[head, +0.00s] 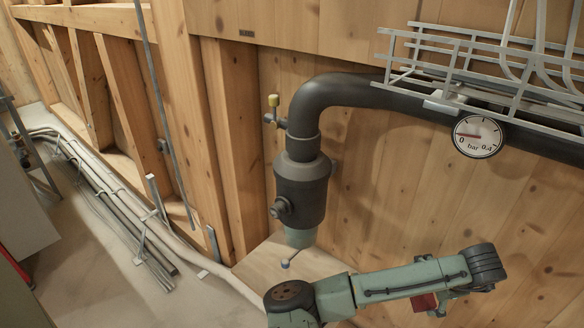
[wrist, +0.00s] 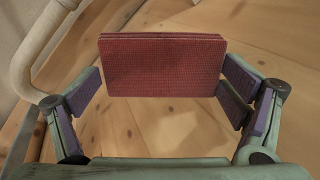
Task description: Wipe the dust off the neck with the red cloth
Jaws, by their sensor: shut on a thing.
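A red cloth (wrist: 162,68), like a flat folded pad, is between the fingers of my gripper (wrist: 165,90). My gripper is shut on it. In the head view, only a small part of the cloth (head: 425,302) shows below my arm; the fingers are mostly hidden there. A dark pipe bends down into a dark cylinder (head: 302,190). A short pale grey-green neck (head: 300,237) shows under the cylinder, left of and above my gripper, apart from the cloth. Dust on it is too small to tell.
A small valve with a yellow knob (head: 273,101) sticks out left of the pipe. A pressure gauge (head: 478,137) and a white wire cable tray (head: 480,60) are at upper right. Wooden walls stand behind. Pale pipes (head: 105,190) run along the floor at left.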

